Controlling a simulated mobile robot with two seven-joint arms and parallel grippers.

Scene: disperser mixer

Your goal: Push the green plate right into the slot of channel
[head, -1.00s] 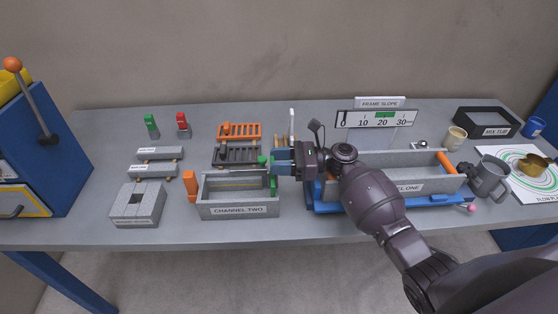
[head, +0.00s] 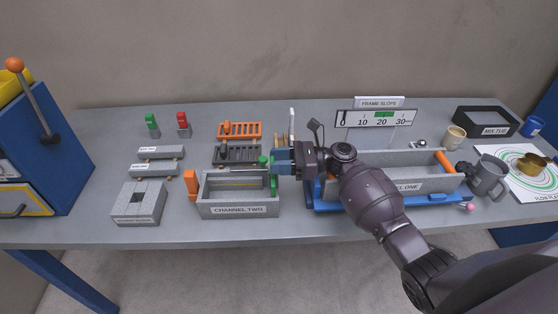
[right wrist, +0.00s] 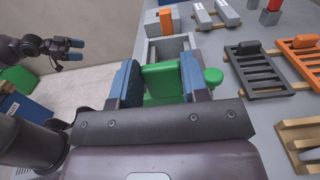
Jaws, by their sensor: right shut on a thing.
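The green plate (head: 274,182) is upright at the right end of the grey channel (head: 238,210) labelled CHANNEL TWO. My right gripper (head: 280,162) is shut on the plate from the right. In the right wrist view the plate (right wrist: 163,82) sits between the two blue fingers, in line with the channel's open end (right wrist: 168,48). The slot is hidden, and I cannot tell how deep the plate sits in it. My left gripper (right wrist: 76,50) hangs open and empty, away from the bench, in the right wrist view.
An orange plate (head: 191,186) stands at the channel's left end. Orange (head: 240,131) and black (head: 237,154) racks lie behind it. A long grey trough (head: 400,160) on a blue frame (head: 330,208) is close on the right, under my right arm. Grey bars (head: 153,170) lie left.

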